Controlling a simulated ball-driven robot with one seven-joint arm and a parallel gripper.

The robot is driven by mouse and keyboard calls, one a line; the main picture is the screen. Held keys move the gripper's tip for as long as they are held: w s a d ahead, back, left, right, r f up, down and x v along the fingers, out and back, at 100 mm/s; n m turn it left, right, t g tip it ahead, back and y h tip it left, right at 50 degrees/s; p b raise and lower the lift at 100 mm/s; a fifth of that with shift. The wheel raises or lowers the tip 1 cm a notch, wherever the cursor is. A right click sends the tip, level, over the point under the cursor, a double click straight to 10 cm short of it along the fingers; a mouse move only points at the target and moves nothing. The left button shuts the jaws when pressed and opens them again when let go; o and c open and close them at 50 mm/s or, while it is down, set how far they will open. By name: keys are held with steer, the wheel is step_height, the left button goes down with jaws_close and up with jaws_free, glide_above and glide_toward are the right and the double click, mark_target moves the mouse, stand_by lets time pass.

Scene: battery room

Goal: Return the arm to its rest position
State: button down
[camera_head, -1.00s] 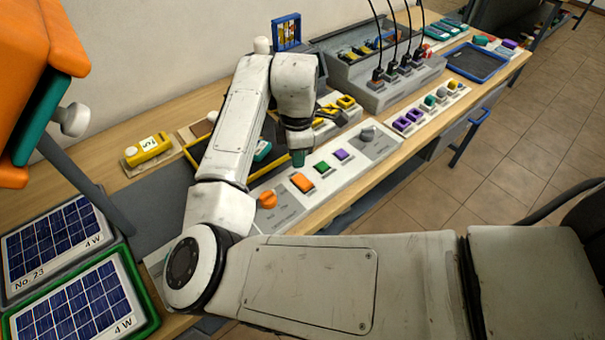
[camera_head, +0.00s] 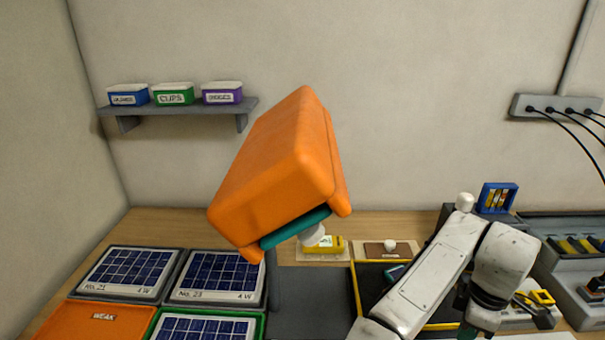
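My white arm comes up from the bottom edge right of centre, bends at a raised elbow, and reaches down again over the bench. My gripper (camera_head: 470,328) hangs at the lower right, cut by the bottom edge of the picture. Its dark fingers point down, with a teal piece at the tip. Whether they are open, shut or holding something is not clear. The arm passes in front of a yellow-edged black tray (camera_head: 358,296) and hides part of it.
Solar panels (camera_head: 218,274) and an orange WEAK tray (camera_head: 100,318) lie at left. A shelf (camera_head: 190,107) holds three labelled boxes. A grey charging unit (camera_head: 560,230) is at right. The dark mat (camera_head: 310,295) looks bare.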

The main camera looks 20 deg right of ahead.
steer(key=s+d+r+m+t+h, duration=0.15)
steer(key=s+d+m+h, duration=0.3)
steer(key=d, duration=0.45)
steer(key=s+a+f+m+y, duration=0.2)
steer(key=s+a+f, duration=0.5)
steer(key=a, duration=0.4)
steer(key=s+a+f+m+y, duration=0.2)
steer(key=s+a+f, duration=0.5)
steer(key=a, duration=0.4)
steer(key=shift+s+f+m, duration=0.35)
steer(key=shift+s+m, duration=0.2)
steer(key=shift+s, duration=0.25)
steer(key=shift+g, duration=0.25)
